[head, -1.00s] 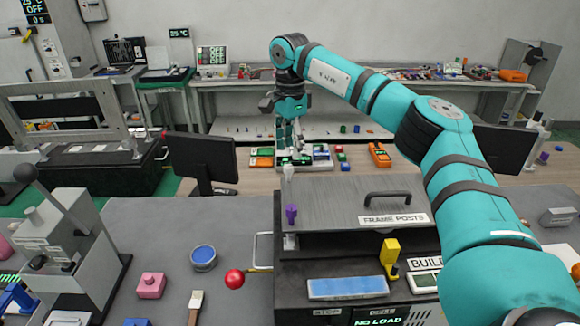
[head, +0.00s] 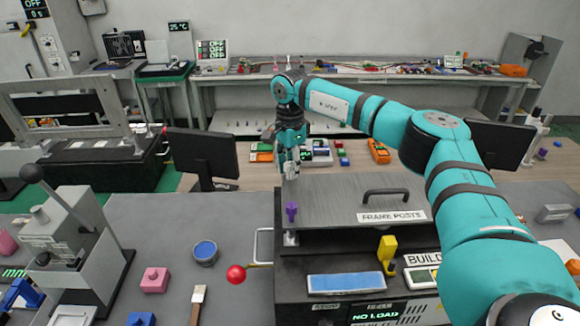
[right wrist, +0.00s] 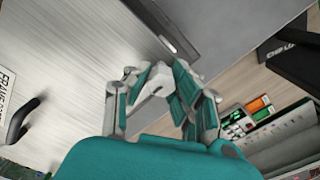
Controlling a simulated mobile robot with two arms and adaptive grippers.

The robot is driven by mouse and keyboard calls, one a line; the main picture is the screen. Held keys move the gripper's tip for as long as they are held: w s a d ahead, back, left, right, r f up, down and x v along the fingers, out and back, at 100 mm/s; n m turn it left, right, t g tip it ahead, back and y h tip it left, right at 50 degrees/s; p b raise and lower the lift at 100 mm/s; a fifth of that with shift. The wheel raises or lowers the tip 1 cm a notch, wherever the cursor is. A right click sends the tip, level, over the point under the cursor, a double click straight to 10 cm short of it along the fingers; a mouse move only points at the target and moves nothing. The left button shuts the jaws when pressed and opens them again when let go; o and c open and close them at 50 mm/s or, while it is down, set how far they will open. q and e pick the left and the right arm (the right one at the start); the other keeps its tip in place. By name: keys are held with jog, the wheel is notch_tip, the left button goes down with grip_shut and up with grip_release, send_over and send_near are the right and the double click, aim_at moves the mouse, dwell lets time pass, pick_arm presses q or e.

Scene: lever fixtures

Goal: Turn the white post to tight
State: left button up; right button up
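The white post (head: 289,174) stands at the back left edge of the grey plate labelled FRAME POSTS (head: 350,200). My right gripper (head: 291,163) points down over it from behind. In the right wrist view, the white winged top of the post (right wrist: 152,80) lies between the two fingers of the right gripper (right wrist: 155,72). The fingers stand apart on either side of it, and firm contact does not show. The lower post is hidden there. My left gripper is not in view.
A purple post (head: 291,210) stands at the plate's front left, close to the white one. A black handle (head: 387,192) rises from the plate. A monitor (head: 203,156) stands to the left. A red ball knob (head: 236,274) sticks out in front.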

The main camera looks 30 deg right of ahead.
grip_shut()
jog(key=m, duration=0.8)
jog(key=shift+s+m, duration=0.1)
jog(key=shift+m, duration=0.2)
jog(key=m, duration=0.4)
jog(key=shift+a, duration=0.1)
jog(key=m, duration=0.4)
jog(key=shift+a+r+m, duration=0.1)
jog(key=shift+m, duration=0.5)
jog(key=o, duration=0.6)
grip_release()
